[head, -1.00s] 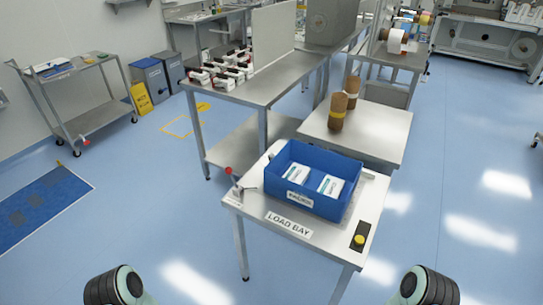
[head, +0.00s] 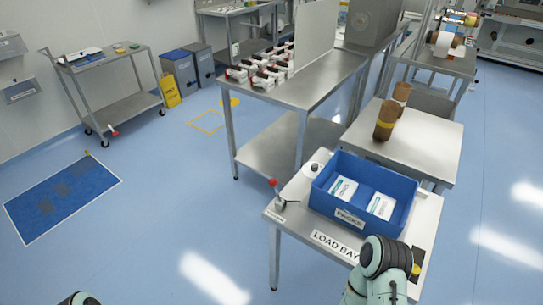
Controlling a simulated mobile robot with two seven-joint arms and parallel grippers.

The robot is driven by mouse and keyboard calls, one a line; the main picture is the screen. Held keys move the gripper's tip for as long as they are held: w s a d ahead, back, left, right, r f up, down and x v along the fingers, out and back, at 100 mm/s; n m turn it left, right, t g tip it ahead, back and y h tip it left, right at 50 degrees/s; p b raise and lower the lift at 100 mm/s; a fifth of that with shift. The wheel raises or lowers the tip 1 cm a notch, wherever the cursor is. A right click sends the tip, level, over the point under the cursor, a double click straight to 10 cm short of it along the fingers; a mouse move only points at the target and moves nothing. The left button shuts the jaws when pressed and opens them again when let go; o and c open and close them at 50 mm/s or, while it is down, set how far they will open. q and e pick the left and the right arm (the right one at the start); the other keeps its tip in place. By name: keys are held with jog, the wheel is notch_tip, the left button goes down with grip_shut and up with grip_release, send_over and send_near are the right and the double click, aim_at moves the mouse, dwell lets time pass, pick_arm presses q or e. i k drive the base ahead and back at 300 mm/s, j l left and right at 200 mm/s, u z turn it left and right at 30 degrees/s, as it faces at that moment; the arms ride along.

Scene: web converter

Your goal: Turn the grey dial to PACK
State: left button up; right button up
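A small round grey knob (head: 314,168), which looks like the dial, sits on the back left part of the LOAD BAY table (head: 290,220), just left of the blue bin. Its markings are too small to read, so I cannot tell where it points. A lever with a red ball top (head: 273,184) stands at the table's left corner. Part of my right arm shows in front of the table's front right corner. Only a bit of my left arm shows at the bottom left edge. Neither gripper is in view.
A blue bin (head: 345,216) with white packs fills the table's middle. A yellow button (head: 416,269) is at its front right. A bench (head: 300,105) with several small boxes and a side table (head: 430,145) with brown rolls stand behind.

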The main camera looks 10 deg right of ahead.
aim_at(314, 166)
jog(key=i+j+u, duration=0.5)
jog(key=u, duration=0.2)
jog(key=i+j+u, duration=0.1)
jog(key=i+u, duration=0.25)
jog(key=i+l+z, duration=0.1)
jog(key=i+z, duration=0.65)
jog(key=z, duration=0.15)
jog(key=i+j+z, duration=0.2)
jog(key=i+z, duration=0.15)
jog(key=z, duration=0.15)
